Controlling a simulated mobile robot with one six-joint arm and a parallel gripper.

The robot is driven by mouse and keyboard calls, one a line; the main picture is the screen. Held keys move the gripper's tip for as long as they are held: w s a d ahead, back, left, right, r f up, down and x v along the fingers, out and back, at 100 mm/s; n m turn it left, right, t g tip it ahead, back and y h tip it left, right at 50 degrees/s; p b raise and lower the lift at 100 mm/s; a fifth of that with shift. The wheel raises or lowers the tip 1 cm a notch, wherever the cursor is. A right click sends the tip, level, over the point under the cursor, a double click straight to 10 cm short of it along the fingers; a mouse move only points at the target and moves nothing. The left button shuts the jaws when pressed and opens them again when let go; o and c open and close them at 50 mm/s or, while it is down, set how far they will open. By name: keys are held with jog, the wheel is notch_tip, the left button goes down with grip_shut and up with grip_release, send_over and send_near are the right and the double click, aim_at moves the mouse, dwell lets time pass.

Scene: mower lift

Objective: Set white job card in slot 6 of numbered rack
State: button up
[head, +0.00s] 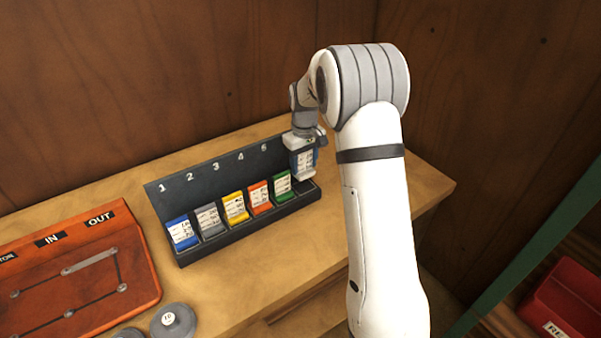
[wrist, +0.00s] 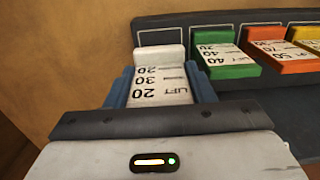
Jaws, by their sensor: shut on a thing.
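The white job card (wrist: 147,56) carries black print reading LIFT and numbers. My gripper (wrist: 160,86) is shut on it, with a blue finger on each side. In the head view my gripper (head: 303,158) holds the card (head: 304,165) upright at the right end of the dark numbered rack (head: 202,175), beside the green card. Numbers 1 to 5 show on the rack; the sixth number is hidden behind my gripper. In the wrist view the card's far end lies in front of the outlined end panel of the rack (wrist: 160,37). I cannot tell whether its lower end touches the slot floor.
Blue (head: 182,233), grey (head: 210,220), yellow (head: 235,207), orange (head: 259,196) and green (head: 283,186) cards fill slots 1 to 5. An orange-red IN/OUT board (head: 75,280) and grey discs (head: 173,322) lie at left. A red bin (head: 566,305) is at lower right.

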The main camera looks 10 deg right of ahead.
aim_at(304, 171)
jog(key=shift+s+a+f+p, duration=0.1)
jog(key=shift+f+p, duration=0.25)
jog(key=shift+f, duration=1.9)
jog(key=shift+f, duration=0.2)
jog(key=o, duration=0.7)
jog(key=shift+r, duration=0.1)
